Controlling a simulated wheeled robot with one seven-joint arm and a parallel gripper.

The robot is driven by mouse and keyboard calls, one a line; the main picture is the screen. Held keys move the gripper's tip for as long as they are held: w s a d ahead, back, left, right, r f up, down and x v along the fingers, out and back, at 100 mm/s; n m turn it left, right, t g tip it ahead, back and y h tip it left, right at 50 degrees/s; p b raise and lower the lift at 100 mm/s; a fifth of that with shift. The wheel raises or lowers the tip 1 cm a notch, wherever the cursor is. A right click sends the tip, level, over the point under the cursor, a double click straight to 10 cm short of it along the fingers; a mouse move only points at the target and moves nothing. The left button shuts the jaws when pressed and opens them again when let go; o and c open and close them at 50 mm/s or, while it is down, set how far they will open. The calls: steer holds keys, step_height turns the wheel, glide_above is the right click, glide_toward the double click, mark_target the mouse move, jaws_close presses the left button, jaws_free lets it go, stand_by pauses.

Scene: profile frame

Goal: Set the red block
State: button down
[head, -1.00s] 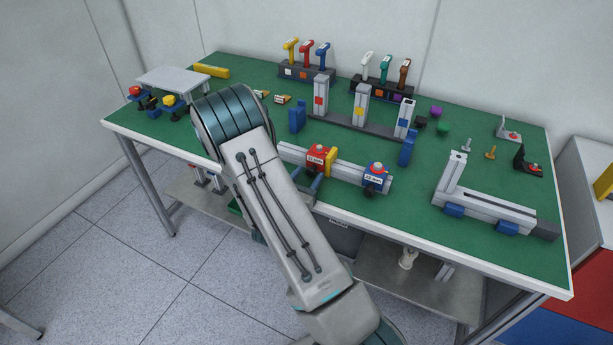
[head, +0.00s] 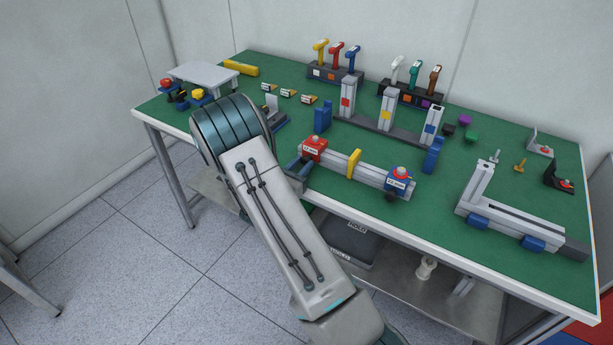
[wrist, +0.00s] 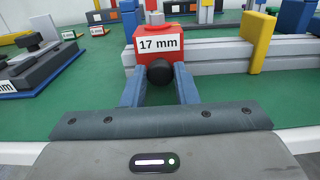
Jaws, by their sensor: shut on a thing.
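The red block (head: 313,147) sits at the left end of the grey rail (head: 336,168) near the table's front edge. In the wrist view the red block (wrist: 178,33) bears a "17 mm" label and has a black knob (wrist: 160,72) on its front. My gripper (wrist: 160,84) is shut on the red block at this knob, with a blue-grey finger on each side. In the head view my gripper (head: 302,165) is partly hidden by my arm. A yellow plate (head: 354,163) stands mid-rail, apart from the red block. A blue block (head: 400,179) sits at the right end.
Behind the rail stand grey posts (head: 387,108) with coloured squares, beside blue uprights (head: 323,116). A second grey fixture (head: 510,222) lies at the right. Dark fixtures with labels (wrist: 40,68) lie left of my gripper. Green table surface is clear between the two rails.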

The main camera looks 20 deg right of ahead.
steer(key=shift+w+a, duration=0.3)
steer(key=shift+w, duration=0.05)
steer(key=c, duration=1.1)
jaws_free()
steer(key=shift+c, duration=0.2)
steer(key=b+v, duration=0.1)
steer(key=v, duration=1.3)
steer(key=shift+d, duration=0.1)
